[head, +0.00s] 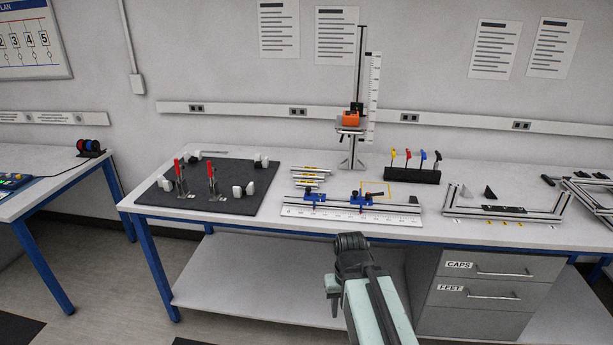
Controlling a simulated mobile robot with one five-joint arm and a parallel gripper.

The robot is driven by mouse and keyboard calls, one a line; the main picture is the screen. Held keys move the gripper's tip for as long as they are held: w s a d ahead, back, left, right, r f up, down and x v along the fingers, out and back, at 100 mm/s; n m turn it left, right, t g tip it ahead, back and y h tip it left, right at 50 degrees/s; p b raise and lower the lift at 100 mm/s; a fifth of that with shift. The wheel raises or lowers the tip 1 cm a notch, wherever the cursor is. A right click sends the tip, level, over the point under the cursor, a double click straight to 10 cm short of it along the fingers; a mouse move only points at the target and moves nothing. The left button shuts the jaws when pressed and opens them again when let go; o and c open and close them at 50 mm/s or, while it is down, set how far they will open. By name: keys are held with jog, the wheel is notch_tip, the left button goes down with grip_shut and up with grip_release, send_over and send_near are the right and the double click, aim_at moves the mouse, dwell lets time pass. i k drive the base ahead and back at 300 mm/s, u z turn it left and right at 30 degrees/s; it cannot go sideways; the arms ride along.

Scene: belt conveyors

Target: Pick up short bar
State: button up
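Several silvery bars with yellow marks lie side by side on the white workbench (470,233), between the dark mat and the blue-clamped rail. They look short, and the lowest bar (308,185) seems the shortest, but they are too small to tell apart for sure. My gripper (352,241) is dark and sits in front of the bench's front edge, below and right of the bars and apart from them. Its fingers are not clear enough to show whether it is open or shut. Nothing is visibly held in it.
A dark mat (235,203) with red-handled clamps (181,177) lies left of the bars. A ruled rail (350,215) with blue clamps (313,198) lies in front of them. A stand (358,85) rises behind. An aluminium frame (464,212) lies to the right.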

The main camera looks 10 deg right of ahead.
aim_at(300, 184)
jog(key=i, duration=1)
jog(key=u, duration=0.05)
